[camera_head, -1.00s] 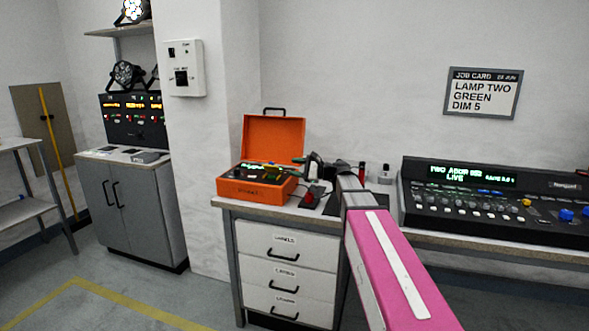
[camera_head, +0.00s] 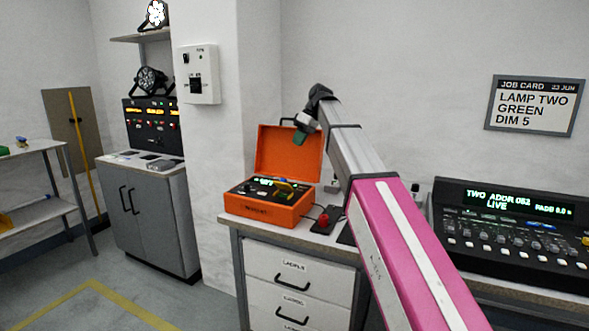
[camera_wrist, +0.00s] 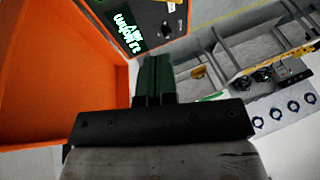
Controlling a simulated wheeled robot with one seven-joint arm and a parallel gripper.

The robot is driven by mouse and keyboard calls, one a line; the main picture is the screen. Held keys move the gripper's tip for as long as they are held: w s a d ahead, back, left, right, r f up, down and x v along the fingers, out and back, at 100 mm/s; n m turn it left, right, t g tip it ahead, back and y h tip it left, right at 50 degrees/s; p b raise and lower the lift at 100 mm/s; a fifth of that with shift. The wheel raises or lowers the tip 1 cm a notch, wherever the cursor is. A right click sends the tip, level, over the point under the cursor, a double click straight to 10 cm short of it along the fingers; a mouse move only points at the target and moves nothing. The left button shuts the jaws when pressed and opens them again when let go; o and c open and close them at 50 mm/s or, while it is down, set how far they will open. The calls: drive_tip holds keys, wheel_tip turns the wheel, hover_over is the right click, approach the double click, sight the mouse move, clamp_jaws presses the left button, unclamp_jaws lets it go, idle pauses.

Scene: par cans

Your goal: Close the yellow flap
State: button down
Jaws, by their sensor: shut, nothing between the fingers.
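A small yellow piece (camera_head: 284,184), which looks like the flap, stands tilted up on the control panel inside the open orange case (camera_head: 262,207). Its hinge and exact angle are too small to tell. My gripper (camera_head: 299,137), dark with green fingers, is above the panel, in front of the upper right part of the raised orange lid (camera_head: 275,152), apart from the yellow piece. In the wrist view its green fingers (camera_wrist: 153,74) are together and empty. The lid (camera_wrist: 45,75) fills the left there, and part of the panel with its lit green display (camera_wrist: 127,35) shows at the top.
The case stands on a bench with white drawers (camera_head: 290,268). A small dark box with a red button (camera_head: 325,219) is right of it. A lighting console (camera_head: 505,225) stands farther right. A wall box (camera_head: 197,74) is on the pillar.

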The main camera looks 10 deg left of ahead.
drive_tip(key=r+n+h, duration=0.1)
approach(283, 179)
drive_tip(key=w+a+f, duration=0.1)
drive_tip(key=w+f, duration=0.2)
drive_tip(key=s+f, duration=0.1)
drive_tip(key=s+a+f, duration=0.1)
drive_tip(key=f, duration=0.1)
drive_tip(key=shift+a, duration=0.15)
drive_tip(key=shift+s+a+f, duration=0.15)
drive_tip(key=shift+s+f, duration=0.15)
drive_tip(key=shift+f, duration=0.05)
drive_tip(key=shift+s+a+t, duration=0.1)
drive_tip(key=shift+s+t, duration=0.15)
drive_tip(key=shift+t, duration=0.35)
